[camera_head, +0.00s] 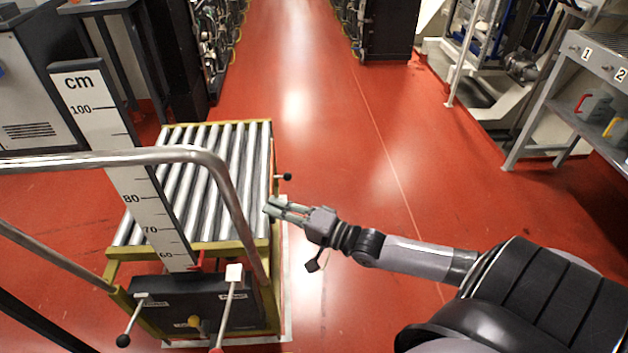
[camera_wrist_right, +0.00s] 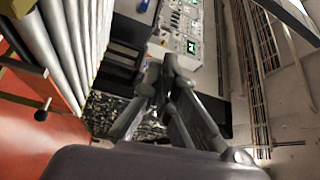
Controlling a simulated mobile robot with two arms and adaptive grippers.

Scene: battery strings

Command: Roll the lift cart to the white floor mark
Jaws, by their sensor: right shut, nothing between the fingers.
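The lift cart (camera_head: 263,230) stands at the left in the head view, with a yellow frame and a top of steel rollers, which also show in the wrist view (camera_wrist_right: 62,40). A bent metal push handle (camera_head: 170,155) crosses in front of it. A white floor mark (camera_head: 288,315) shows as a strip along the cart's right and near sides; the rest is hidden under the cart. My right gripper (camera_head: 270,208) is shut and empty at the cart's right edge; I cannot tell whether it touches. Its fingers also show in the wrist view (camera_wrist_right: 165,80). My left gripper is out of view.
A centimetre scale (camera_head: 130,165) rises from the cart, with black- and white-knobbed levers (camera_head: 233,280) below. The red floor (camera_head: 340,120) is clear ahead. A numbered shelf rack (camera_head: 560,100) stands at the right, and a grey cabinet (camera_head: 30,100) at the far left.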

